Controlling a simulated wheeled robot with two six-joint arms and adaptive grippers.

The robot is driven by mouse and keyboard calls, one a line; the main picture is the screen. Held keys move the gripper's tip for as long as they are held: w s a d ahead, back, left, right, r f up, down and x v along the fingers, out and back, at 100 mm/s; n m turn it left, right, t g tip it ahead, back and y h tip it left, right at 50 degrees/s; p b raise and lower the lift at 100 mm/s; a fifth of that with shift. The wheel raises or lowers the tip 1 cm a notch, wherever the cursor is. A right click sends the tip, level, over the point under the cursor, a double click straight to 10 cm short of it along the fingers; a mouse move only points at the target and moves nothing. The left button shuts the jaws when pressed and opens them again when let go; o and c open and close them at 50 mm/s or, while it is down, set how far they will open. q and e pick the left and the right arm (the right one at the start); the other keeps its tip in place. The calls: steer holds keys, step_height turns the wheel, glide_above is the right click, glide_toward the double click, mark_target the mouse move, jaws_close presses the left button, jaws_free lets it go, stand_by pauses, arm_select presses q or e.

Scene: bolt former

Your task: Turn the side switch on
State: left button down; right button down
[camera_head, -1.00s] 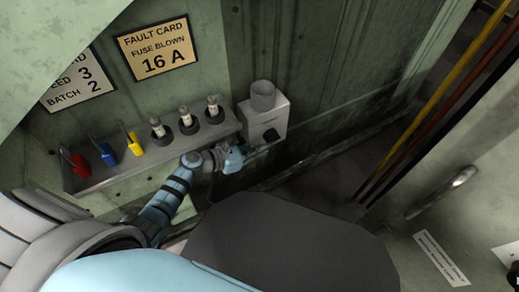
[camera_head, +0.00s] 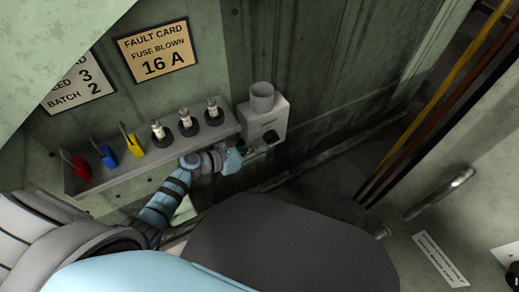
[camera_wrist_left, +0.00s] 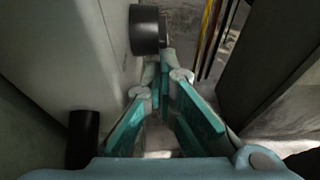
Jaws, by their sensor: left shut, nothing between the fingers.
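A grey box (camera_head: 262,114) on the green wall carries a black knob (camera_head: 270,137) on its front, which I take for the side switch. In the left wrist view a black round knob (camera_wrist_left: 145,30) sticks out from the pale wall on the left. My left gripper (camera_head: 246,151) is shut and empty, just below and left of the knob in the head view. In the left wrist view its fingertips (camera_wrist_left: 164,62) meet beside and below the round knob; I cannot tell whether they touch it. Which way the knob is turned is too small to tell. My right gripper is out of view.
A shelf (camera_head: 160,160) left of the box holds several fuses and red, blue and yellow tagged items. A panel with a metal handle (camera_head: 440,194) and another black knob (camera_head: 514,275) stands at right.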

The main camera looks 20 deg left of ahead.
mark_target(270, 141)
arm_select(q)
steer(key=shift+r, duration=0.4)
steer(key=shift+r+p, duration=1)
steer(key=shift+r, duration=0.45)
steer(key=shift+r, duration=0.2)
